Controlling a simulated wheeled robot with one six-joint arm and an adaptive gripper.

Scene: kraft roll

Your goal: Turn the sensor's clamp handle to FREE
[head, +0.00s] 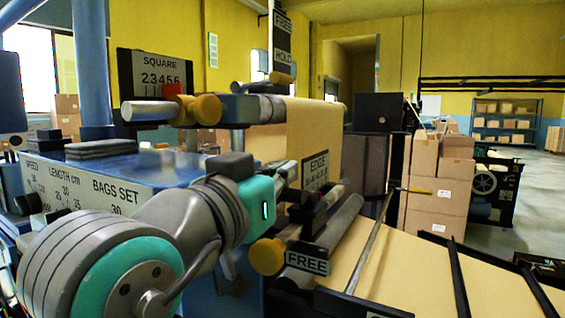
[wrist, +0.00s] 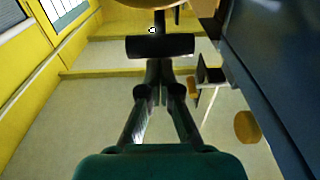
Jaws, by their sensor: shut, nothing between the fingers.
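My gripper (wrist: 160,70) is shut and empty in the wrist view, its fingertips close to a dark crosswise bar (wrist: 160,46); I cannot tell whether they touch. In the head view my arm's wrist hides most of the gripper. A plate that seems to read EDGE (head: 316,168) stands just beyond it, perhaps marking the sensor. A FREE label (head: 307,262) sits lower, beside a yellow knob (head: 267,256). Another sign, FREE over HOLD (head: 282,36), stands higher up. Which part is the clamp handle, and its setting, I cannot tell.
A SQUARE counter plate (head: 160,75) and yellow-ended rollers (head: 205,109) are on the machine at left. A kraft paper web (head: 400,260) slopes away at right, crossed by a metal rod (head: 370,240). Stacked cartons (head: 437,190) stand behind. A blue panel (wrist: 275,70) borders the gripper's right.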

